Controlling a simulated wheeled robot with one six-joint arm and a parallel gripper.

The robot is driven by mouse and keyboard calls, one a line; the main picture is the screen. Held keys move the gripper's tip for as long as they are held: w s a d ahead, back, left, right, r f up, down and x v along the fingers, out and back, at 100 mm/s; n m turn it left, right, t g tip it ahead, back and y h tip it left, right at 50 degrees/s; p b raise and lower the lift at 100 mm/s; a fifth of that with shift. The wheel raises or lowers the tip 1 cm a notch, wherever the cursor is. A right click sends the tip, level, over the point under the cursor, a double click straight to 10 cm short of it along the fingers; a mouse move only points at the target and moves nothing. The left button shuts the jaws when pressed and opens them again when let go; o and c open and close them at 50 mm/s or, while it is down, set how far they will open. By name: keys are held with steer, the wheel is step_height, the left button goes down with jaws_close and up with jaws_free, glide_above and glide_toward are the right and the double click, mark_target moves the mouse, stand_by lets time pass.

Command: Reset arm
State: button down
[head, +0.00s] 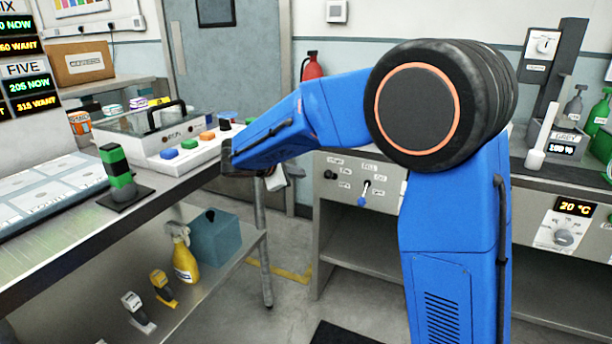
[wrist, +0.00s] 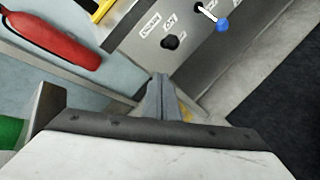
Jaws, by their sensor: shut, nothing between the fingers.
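My blue arm reaches left across the head view, with its wrist at the side of the left bench. My gripper (wrist: 160,80) shows in the wrist view with its grey fingertips together and nothing between them. In the head view the gripper is mostly hidden behind the forearm. It is in the air, and no object is seen touching it.
The left bench (head: 150,205) holds a panel with coloured buttons (head: 195,146) and a green-black block (head: 117,172). A bench with knobs (head: 350,240) stands behind my arm. A red extinguisher (head: 312,67) hangs at the back; it shows in the wrist view (wrist: 55,38).

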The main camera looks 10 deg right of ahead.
steer(key=v, duration=0.6)
steer(key=s+d+m+g+y, duration=0.4)
steer(key=s+d+m, duration=0.4)
steer(key=s+d, duration=1.05)
steer(key=s+f+m+y, duration=0.2)
steer(key=s+f+m, duration=0.2)
steer(key=s, duration=0.7)
steer(key=s+f+m+t+y, duration=0.1)
steer(key=s+f+m+y, duration=0.2)
steer(key=s, duration=0.8)
steer(key=shift+s+a+f+m, duration=0.25)
steer(key=shift+f+m, duration=0.25)
steer(key=shift+m, duration=0.3)
